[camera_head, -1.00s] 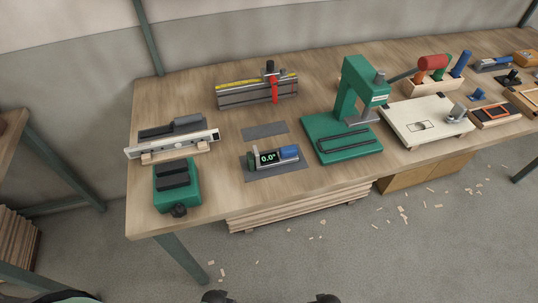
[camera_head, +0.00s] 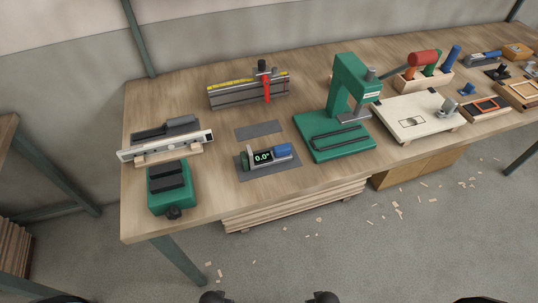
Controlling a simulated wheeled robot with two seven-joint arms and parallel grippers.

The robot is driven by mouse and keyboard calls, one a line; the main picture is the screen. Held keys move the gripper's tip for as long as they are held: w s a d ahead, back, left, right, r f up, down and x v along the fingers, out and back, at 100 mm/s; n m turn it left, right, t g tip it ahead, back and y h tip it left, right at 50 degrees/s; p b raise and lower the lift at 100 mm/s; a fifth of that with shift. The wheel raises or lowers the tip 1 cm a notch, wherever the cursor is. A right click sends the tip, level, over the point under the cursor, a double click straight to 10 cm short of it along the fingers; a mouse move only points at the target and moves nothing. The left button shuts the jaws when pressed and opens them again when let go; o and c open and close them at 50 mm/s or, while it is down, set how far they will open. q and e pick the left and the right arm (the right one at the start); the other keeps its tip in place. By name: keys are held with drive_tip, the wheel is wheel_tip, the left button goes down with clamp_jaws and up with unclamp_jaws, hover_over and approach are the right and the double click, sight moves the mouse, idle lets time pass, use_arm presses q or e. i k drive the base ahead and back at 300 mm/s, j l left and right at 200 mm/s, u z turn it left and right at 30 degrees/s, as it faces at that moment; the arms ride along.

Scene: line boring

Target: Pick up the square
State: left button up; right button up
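I cannot say for certain which item is the square. A dark grey block on a flat dark piece (camera_head: 165,128) lies at the left back of the bench, behind the long pale level (camera_head: 166,146), and may be it. Its shape is partly hidden by the level. A small black tool (camera_head: 497,73) at the far right is too small to tell. Neither of my grippers shows clearly; only dark parts of my own body edge in at the bottom of the view.
A green vise (camera_head: 171,188) stands at the bench's front left. A digital gauge (camera_head: 263,157) sits on a grey mat (camera_head: 252,175). Behind it is a long rail with a red clamp (camera_head: 248,92). A green press (camera_head: 335,130) and pale board (camera_head: 412,120) stand to the right.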

sight(280, 153)
drive_tip(key=k+l+z, duration=0.15)
drive_tip(key=l, duration=0.4)
drive_tip(key=k+l+z, duration=0.15)
drive_tip(key=l, duration=0.45)
drive_tip(key=k+l+z, duration=0.15)
drive_tip(key=l, duration=0.45)
drive_tip(key=i, duration=0.05)
